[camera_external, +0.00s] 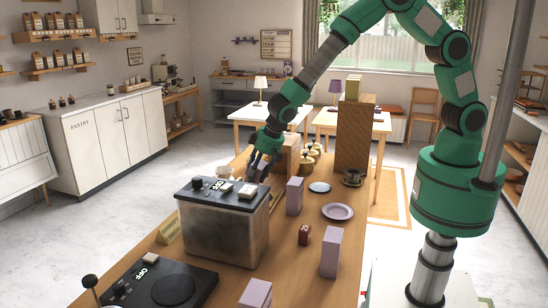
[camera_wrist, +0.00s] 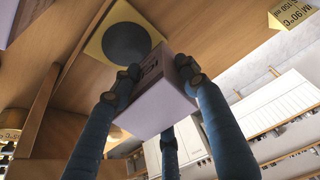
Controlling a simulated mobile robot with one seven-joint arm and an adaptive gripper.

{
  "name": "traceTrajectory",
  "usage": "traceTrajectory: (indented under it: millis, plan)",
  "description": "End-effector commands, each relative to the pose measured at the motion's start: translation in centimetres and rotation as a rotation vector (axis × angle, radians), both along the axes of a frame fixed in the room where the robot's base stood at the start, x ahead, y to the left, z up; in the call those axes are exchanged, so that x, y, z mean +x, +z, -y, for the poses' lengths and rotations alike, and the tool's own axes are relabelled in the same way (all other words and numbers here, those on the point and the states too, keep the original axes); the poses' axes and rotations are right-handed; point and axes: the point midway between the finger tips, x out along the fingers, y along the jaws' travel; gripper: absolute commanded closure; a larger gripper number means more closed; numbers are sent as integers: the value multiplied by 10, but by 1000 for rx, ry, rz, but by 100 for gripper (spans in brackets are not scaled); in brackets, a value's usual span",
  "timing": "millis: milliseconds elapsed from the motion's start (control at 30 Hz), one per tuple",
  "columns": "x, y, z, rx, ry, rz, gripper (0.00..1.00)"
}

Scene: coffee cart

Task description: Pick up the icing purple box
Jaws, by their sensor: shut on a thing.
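My gripper (camera_wrist: 158,74) is shut on a pale lilac box (camera_wrist: 160,108) in the wrist view. Dark blue fingers press its sides, and a third finger shows below it. Dark print shows on one face, but I cannot read it as icing. In the external view my gripper (camera_external: 262,163) is low over the counter, behind the grey machine, and the held box is hidden or too small to tell. Other pale purple boxes stand on the counter: one right of the machine (camera_external: 294,196), one further forward (camera_external: 331,252), and one at the front edge (camera_external: 256,294).
The grey machine (camera_external: 228,235) stands just in front of my gripper. A yellow pad with a dark disc (camera_wrist: 125,42) lies beyond the held box.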

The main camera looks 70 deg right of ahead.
Motion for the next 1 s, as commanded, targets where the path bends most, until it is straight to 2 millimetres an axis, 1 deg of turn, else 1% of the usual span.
traceTrajectory:
  millis: [200,800,900,1000]
  plan:
    - [-5,1,1,1,0,1,100]
    - [-5,2,2,1,0,1,100]
    - [-4,4,2,1,0,1,100]
    - [-4,12,1,1,1,0,100]
